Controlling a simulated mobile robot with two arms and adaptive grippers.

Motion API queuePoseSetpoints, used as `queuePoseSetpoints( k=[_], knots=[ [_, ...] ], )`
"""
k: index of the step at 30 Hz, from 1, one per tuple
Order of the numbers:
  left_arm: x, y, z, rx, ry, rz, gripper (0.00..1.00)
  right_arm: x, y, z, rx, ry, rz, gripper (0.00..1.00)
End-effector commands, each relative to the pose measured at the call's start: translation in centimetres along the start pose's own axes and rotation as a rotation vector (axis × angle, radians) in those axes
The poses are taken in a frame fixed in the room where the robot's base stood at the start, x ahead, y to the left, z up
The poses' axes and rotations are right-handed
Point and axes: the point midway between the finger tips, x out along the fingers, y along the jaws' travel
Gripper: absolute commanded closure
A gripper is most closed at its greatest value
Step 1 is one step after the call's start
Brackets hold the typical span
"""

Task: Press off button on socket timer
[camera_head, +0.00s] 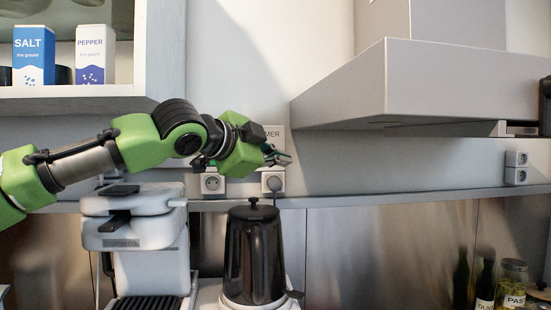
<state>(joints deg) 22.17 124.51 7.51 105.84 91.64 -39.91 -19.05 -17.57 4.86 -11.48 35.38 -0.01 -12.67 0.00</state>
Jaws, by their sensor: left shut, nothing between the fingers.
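The socket timer (273,134) is a light plate on the wall behind my left gripper. Only the letters "MER" show on it, and its off button is hidden or too small to make out. My left gripper (281,157) comes in from the left, shut and empty, with its fingers just in front of the lower part of the timer. I cannot tell whether they touch it. A wall socket (273,183) with a plug and cord sits directly below the fingers. My right gripper is not in view.
Another socket (212,184) is to the left. A black kettle (254,262) and a white coffee machine (145,262) stand below. A range hood (400,88) juts out at right, and a shelf (70,103) holds salt and pepper boxes at upper left.

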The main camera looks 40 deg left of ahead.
Motion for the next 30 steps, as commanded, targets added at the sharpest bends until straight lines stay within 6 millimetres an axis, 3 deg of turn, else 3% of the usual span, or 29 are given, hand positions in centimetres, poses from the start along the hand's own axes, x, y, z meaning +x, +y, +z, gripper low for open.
queuePoseSetpoints(
  k=[14,16,22,30],
  knots=[
    [4.2,-3.2,3.1,-0.003,-0.004,0.002,1.00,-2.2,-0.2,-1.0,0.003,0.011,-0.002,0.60],
    [4.6,-3.9,3.2,-0.004,0.000,0.003,1.00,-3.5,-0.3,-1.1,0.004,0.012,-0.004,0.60],
    [5.7,-4.3,4.0,-0.002,0.000,0.002,1.00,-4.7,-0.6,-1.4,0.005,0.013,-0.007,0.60],
    [6.0,-4.3,4.4,0.000,-0.001,0.001,1.00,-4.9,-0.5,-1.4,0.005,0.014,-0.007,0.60]
  ],
)
